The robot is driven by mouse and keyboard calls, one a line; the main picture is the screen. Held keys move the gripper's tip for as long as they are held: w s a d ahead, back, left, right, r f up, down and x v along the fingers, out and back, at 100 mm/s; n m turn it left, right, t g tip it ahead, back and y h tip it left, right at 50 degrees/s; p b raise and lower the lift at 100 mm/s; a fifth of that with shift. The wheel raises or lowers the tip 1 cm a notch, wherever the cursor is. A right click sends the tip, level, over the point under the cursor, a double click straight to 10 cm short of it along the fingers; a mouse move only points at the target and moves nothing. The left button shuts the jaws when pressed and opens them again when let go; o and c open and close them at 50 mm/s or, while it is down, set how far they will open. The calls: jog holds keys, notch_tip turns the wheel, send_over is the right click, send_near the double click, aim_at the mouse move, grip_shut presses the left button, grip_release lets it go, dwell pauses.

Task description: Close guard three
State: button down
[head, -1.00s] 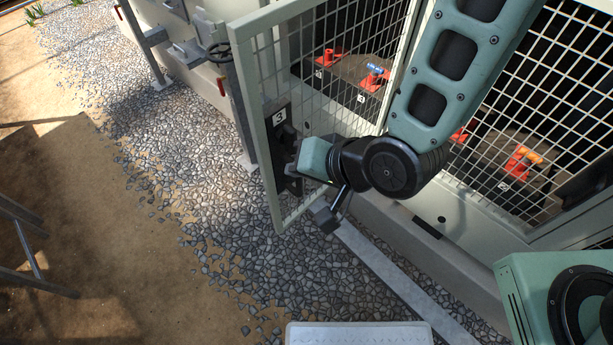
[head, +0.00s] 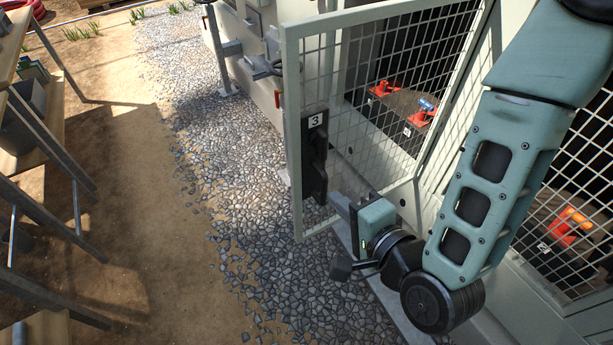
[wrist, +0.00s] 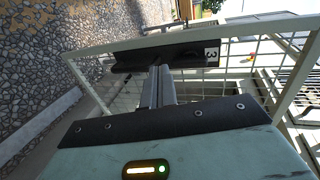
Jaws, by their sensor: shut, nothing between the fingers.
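Guard three is a wire-mesh door in a pale frame (head: 292,75), standing open, swung out from the cabinet in the head view. Its black handle (head: 314,170) and white "3" label (head: 316,121) are on the free edge. My gripper (head: 338,203) is shut and empty, just right of and below the handle. In the wrist view, the shut fingers (wrist: 159,82) point at the black handle (wrist: 150,53), with the "3" label (wrist: 211,54) to its right. I cannot tell whether the fingertips touch the handle.
Behind the mesh are red valve handles (head: 384,89) and one with a blue top (head: 426,104). An orange-red one (head: 570,222) sits at right. A gravel strip (head: 235,190) and bare dirt (head: 125,190) lie left, clear. A metal-legged table (head: 45,215) stands far left.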

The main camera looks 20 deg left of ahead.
aim_at(297, 161)
jog(key=b+x, duration=0.1)
jog(key=x, duration=0.3)
jog(key=b+x, duration=0.1)
jog(key=x, duration=0.3)
jog(key=r+b+x, duration=0.1)
jog(key=x, duration=0.3)
jog(key=shift+a, duration=0.2)
jog(key=shift+w+a, duration=0.1)
